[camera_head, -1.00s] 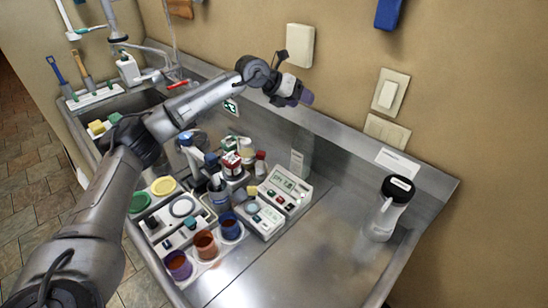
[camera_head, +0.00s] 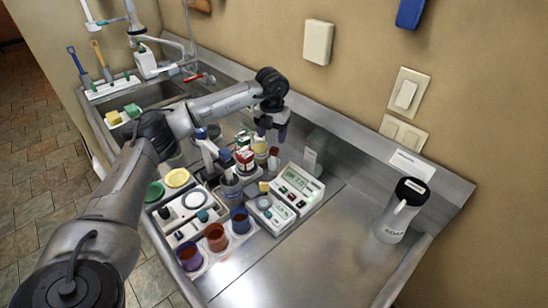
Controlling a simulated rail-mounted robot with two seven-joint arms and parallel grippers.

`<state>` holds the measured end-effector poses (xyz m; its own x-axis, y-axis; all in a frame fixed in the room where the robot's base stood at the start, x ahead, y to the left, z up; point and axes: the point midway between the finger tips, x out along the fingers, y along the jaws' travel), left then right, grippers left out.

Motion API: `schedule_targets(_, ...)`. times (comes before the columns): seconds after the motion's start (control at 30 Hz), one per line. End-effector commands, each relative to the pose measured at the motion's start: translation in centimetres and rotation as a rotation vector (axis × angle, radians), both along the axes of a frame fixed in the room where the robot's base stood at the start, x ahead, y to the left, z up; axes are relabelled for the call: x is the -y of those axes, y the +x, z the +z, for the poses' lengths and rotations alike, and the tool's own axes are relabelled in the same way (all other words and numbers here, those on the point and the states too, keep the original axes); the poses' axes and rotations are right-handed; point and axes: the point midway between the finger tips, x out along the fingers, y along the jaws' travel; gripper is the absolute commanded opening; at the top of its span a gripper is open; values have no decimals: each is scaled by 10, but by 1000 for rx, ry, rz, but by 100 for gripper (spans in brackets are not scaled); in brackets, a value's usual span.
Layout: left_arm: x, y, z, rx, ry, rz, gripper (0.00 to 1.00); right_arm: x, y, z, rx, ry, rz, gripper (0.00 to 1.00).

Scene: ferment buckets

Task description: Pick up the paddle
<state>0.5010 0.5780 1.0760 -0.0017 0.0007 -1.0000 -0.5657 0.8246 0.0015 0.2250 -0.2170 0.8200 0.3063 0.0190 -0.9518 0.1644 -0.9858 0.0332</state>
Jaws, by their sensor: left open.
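My left arm reaches in from the left, and its open gripper (camera_head: 272,134) points down above the crowded middle of the steel counter. Nothing shows between its fingers. I cannot tell for sure which thing is the paddle. A dark grey cup (camera_head: 230,188) holding upright items stands below and left of the gripper. Two long-handled tools, one with a blue handle (camera_head: 76,60) and one with an orange handle (camera_head: 98,54), stand in a white rack at the far left. Three small buckets, purple (camera_head: 190,256), orange (camera_head: 216,238) and blue (camera_head: 241,221), hold reddish-brown contents. My right gripper is out of view.
A white meter (camera_head: 298,183) and a small scale (camera_head: 270,212) stand right of the cup. A red-and-white container (camera_head: 245,160) is close under the gripper. A black-capped bottle (camera_head: 400,212) stands at the right. The counter (camera_head: 320,250) is clear at front right.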

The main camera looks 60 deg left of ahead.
Motion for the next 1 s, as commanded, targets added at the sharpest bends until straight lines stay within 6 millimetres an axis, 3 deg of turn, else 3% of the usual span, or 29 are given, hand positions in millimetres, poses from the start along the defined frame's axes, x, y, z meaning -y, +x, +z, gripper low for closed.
schedule_targets(0.2, 0, 0, -28, -1, -1, 0, 60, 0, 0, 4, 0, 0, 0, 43)
schedule_targets(0.47, 0, 1, -41, 0, -1, -1, 60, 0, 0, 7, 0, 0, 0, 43)
schedule_targets(0.8, 2, 6, -81, 0, -1, -1, 60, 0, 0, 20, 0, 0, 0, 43)
schedule_targets(1.0, 2, 6, -90, 1, -1, -1, 60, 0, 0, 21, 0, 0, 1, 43)
